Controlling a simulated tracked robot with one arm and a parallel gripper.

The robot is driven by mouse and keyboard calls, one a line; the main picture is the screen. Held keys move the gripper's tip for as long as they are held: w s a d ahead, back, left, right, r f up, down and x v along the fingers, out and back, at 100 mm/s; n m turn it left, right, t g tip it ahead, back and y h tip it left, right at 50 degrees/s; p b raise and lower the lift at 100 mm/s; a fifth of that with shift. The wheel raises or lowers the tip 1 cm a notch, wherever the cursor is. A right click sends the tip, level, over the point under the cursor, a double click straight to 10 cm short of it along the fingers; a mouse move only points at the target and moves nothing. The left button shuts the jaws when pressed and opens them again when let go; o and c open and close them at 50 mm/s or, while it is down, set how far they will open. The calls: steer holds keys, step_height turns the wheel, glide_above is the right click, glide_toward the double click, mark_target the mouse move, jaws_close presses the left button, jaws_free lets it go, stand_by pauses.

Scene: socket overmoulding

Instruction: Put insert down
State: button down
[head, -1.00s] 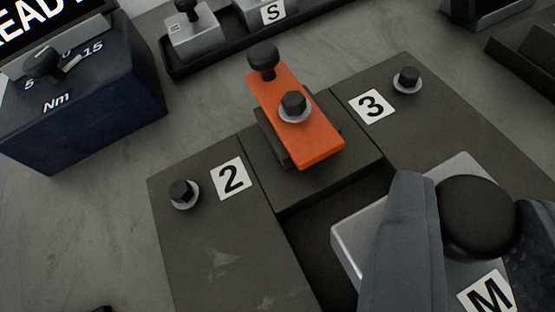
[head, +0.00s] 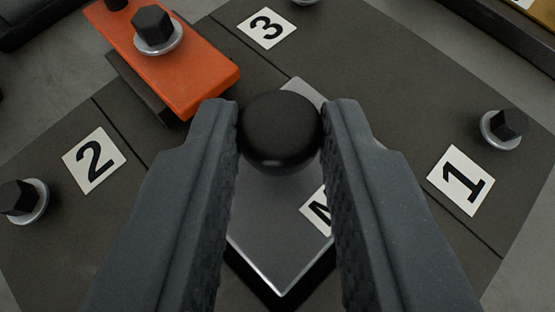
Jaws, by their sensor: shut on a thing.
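The insert (head: 272,232) is a grey metal block with a round black knob (head: 280,132) on top and a white label, partly hidden, that reads M. My gripper (head: 281,128) is shut on the knob, one finger on each side. The insert is over the square pocket in the dark mould plate (head: 385,75), with a dark gap along its lower corner. I cannot tell whether it rests on the pocket floor or hangs a little above it. My fingers hide its left and right sides.
An orange clamp (head: 205,75) with a hex bolt (head: 153,27) lies close at the upper left of the insert. Bolts stand beside labels 2 (head: 94,160), 3 (head: 267,28) and 1 (head: 461,180). Dark trays show at the right edge.

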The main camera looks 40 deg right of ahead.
steer(key=c, duration=1.2)
jaws_free()
steer(key=shift+c, duration=0.2)
steer(key=p+v, duration=0.2)
steer(key=v, duration=1)
